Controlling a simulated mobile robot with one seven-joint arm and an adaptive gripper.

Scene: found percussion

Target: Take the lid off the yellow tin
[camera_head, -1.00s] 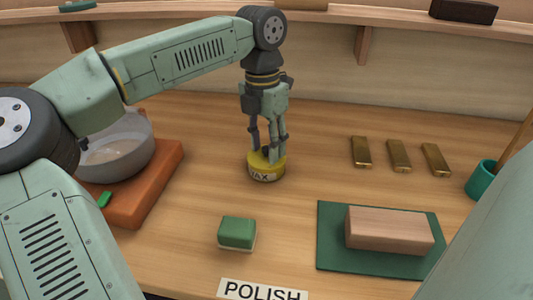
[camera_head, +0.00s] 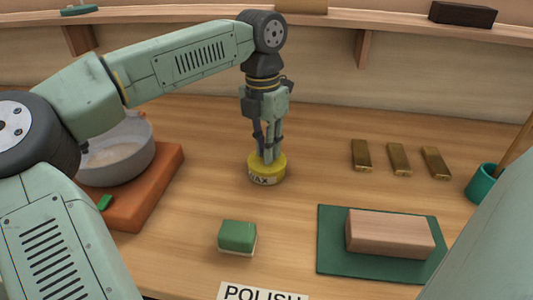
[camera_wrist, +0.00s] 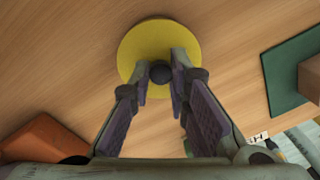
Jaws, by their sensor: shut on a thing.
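The yellow tin (camera_head: 267,178) stands upright on the bench, with a label that reads like "WAX" on its side. Its round yellow lid (camera_wrist: 133,55) fills the upper middle of the wrist view and has a dark round knob (camera_wrist: 160,72) at its centre. My gripper (camera_head: 268,158) points straight down over the tin. In the wrist view my gripper (camera_wrist: 162,75) has its fingertips shut on the knob. The lid appears seated on the tin; I cannot make out a gap. The fingers hide the knob in the head view.
A green-topped block (camera_head: 237,236) lies in front of the tin. A wooden block (camera_head: 389,232) rests on a green mat (camera_head: 330,262) at right. Several brass bars (camera_head: 399,159) lie behind it, near a teal cup (camera_head: 482,182). A grey bowl (camera_head: 122,160) stands on an orange board (camera_head: 160,185) at left.

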